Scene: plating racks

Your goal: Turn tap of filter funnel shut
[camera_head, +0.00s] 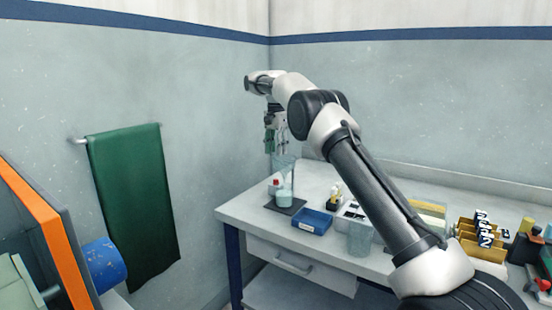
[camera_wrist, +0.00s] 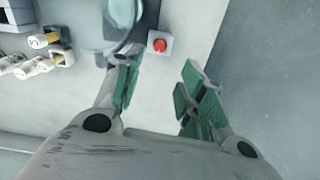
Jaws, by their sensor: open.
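A clear filter funnel (camera_head: 284,165) stands above a beaker of pale liquid (camera_head: 285,198) at the left end of the bench, on a dark base (camera_head: 285,207). My gripper (camera_head: 275,148) points down just above the funnel's top, open and empty. In the wrist view my gripper (camera_wrist: 158,75) shows two green-padded fingers spread apart with nothing between them. Clear round glassware (camera_wrist: 122,14) lies beyond the left finger, partly hidden by it. I cannot make out the funnel's tap or its setting in either view.
A red knob (camera_wrist: 160,45) on a white square sits beside the glassware. A blue tray (camera_head: 311,222), a clear beaker (camera_head: 360,240) and yellow racks (camera_head: 480,238) stand rightward on the bench (camera_head: 240,214). A wall is close behind; a green towel (camera_head: 132,200) hangs left.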

